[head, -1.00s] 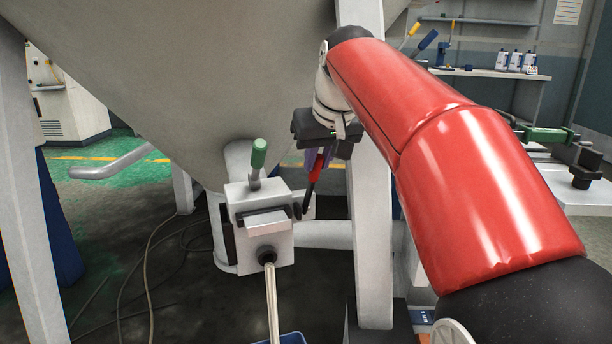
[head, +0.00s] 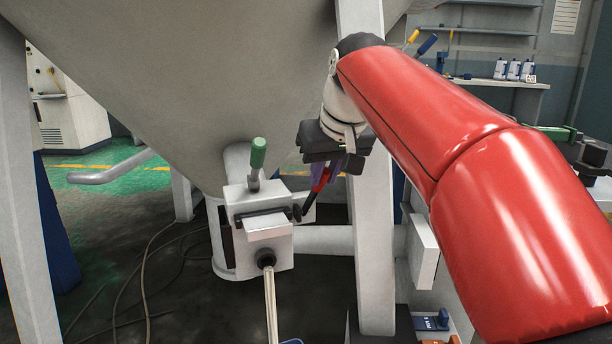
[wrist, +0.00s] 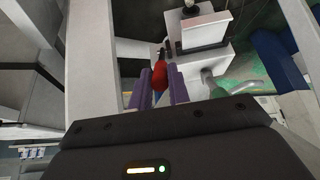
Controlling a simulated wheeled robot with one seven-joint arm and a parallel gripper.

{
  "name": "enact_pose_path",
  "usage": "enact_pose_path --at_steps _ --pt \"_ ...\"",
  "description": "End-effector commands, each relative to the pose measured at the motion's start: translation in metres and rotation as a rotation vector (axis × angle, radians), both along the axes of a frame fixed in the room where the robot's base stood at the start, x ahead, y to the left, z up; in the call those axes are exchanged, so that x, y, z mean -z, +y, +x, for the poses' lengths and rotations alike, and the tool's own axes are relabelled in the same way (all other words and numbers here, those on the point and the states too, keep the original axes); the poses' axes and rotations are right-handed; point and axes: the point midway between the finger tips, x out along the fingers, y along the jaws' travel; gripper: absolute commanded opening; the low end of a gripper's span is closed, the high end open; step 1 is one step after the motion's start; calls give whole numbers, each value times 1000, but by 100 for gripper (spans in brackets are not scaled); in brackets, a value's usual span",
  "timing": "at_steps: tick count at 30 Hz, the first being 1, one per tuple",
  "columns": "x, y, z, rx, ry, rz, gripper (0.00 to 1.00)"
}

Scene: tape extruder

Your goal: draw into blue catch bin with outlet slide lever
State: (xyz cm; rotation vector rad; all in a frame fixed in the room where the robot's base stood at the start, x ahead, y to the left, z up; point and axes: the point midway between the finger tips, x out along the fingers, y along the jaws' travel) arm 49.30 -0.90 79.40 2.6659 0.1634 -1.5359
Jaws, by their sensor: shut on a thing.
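The outlet block (head: 262,240) is a pale grey box at the foot of the large hopper. A slide lever with a red handle (head: 322,179) comes off its right side on a dark rod. The red handle also shows in the wrist view (wrist: 160,75). My gripper (head: 329,176) is shut on the red handle, with its purple fingers (wrist: 163,90) on either side of it. A pale strand or bar (head: 270,305) runs down from the round black front fitting. Only a sliver of the blue catch bin (head: 292,341) shows at the bottom edge.
A green-topped lever (head: 257,155) stands on top of the block. A white frame post (head: 373,230) is close behind and right of my gripper. A horizontal pipe (head: 325,239) runs below. Thin cables (head: 147,270) lie on the floor at left.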

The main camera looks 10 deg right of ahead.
Motion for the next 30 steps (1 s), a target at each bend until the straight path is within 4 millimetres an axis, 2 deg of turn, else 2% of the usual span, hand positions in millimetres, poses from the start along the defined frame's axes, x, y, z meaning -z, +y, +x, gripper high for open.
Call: enact_pose_path --at_steps 1,9,21,28,29,30 --pt "7 0 -3 -1 4 0 0" --pt "18 -2 -17 0 6 -1 0" --pt "18 -2 -20 0 5 -1 0" --pt "29 -4 -28 0 6 1 0" --pt "29 -4 -27 0 5 1 21" --pt "29 -4 -27 0 5 -1 26"
